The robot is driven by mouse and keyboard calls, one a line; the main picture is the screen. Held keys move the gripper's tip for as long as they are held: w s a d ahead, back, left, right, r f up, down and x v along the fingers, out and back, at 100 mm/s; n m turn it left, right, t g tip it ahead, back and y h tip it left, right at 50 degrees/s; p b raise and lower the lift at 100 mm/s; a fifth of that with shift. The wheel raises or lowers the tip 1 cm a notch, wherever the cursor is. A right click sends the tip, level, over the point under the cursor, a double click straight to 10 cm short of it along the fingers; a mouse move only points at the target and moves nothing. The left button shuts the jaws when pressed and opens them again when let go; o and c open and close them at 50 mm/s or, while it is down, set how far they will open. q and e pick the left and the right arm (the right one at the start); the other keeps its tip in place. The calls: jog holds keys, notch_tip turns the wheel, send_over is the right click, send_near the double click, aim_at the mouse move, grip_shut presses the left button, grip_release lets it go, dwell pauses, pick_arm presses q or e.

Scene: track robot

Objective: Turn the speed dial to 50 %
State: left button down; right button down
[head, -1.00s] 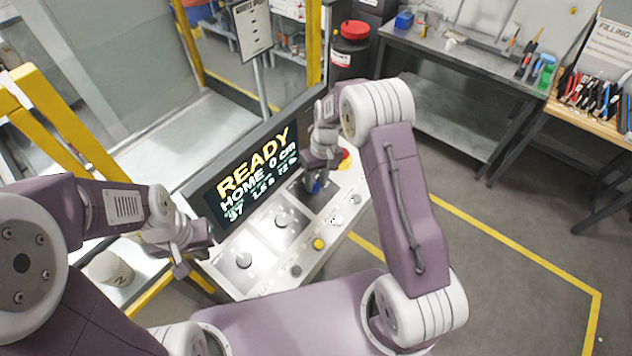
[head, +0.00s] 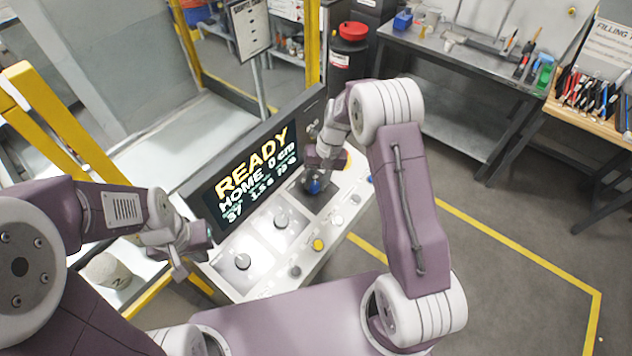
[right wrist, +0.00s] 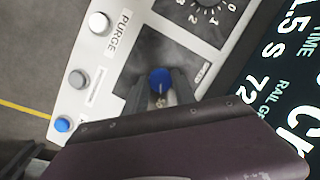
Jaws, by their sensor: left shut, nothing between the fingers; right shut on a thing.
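A sloped control panel (head: 262,262) carries a row of dials. The far dial has a blue knob (head: 315,186), which also shows in the right wrist view (right wrist: 160,80). My right gripper (head: 312,182) is shut on this blue knob; its fingers (right wrist: 160,92) stand on both sides of it and hide much of its scale. The screen (head: 250,175) reads READY, HOME 0 cm; 72 shows in the right wrist view. My left gripper (head: 205,235) is shut and empty beside the screen's left end.
White (right wrist: 99,23), grey (right wrist: 77,78) and blue (right wrist: 63,123) buttons line the panel's front edge, with a yellow button (head: 318,244) nearer me. A pale cup (head: 107,270) stands left of the panel. Yellow posts (head: 313,45) flank the machine. The floor right of it is clear.

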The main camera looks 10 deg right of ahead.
jog(key=shift+w, duration=0.1)
jog(key=c, duration=1)
grip_release()
jog(key=shift+c, duration=0.2)
pick_arm(q)
jog(key=shift+w, duration=0.1)
jog(key=shift+f, duration=0.1)
notch_tip(320, 180, down, 2)
jog(key=shift+f+b, duration=0.1)
jog(key=shift+b, duration=1.1)
pick_arm(e)
jog(key=v, duration=0.9)
